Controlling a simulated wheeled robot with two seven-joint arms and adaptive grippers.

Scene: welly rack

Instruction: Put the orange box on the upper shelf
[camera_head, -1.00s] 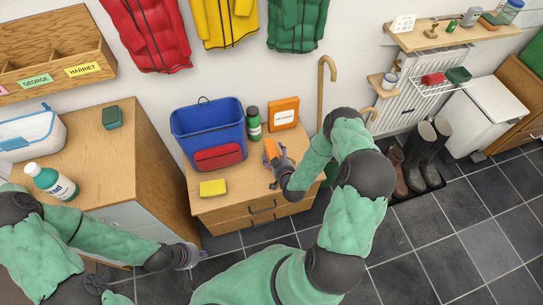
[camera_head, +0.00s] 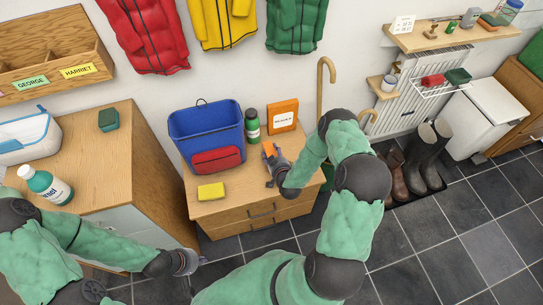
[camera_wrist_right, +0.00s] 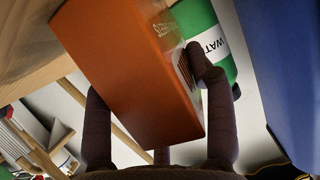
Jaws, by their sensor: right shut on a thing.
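A small orange box (camera_head: 269,149) is on or just above the low wooden cabinet, at the fingertips of my right gripper (camera_head: 274,158). In the right wrist view, the orange box (camera_wrist_right: 130,75) fills the space between the fingers of my right gripper (camera_wrist_right: 160,110), which is shut on it. I cannot tell if the box is lifted clear. The upper shelf (camera_head: 425,42) is the wooden wall shelf at the upper right, above a smaller shelf (camera_head: 377,87). My left gripper (camera_head: 190,262) is low at the left, in front of the cabinets and apart from the box; its finger state is unclear.
Behind the right gripper stand a larger orange packet (camera_head: 283,115), a green bottle (camera_head: 252,124) and a blue bin (camera_head: 190,122) with a red pouch (camera_head: 216,160). A yellow sponge (camera_head: 211,191) lies in front. A cane (camera_head: 321,90) leans nearby. Several items stand on the upper shelf.

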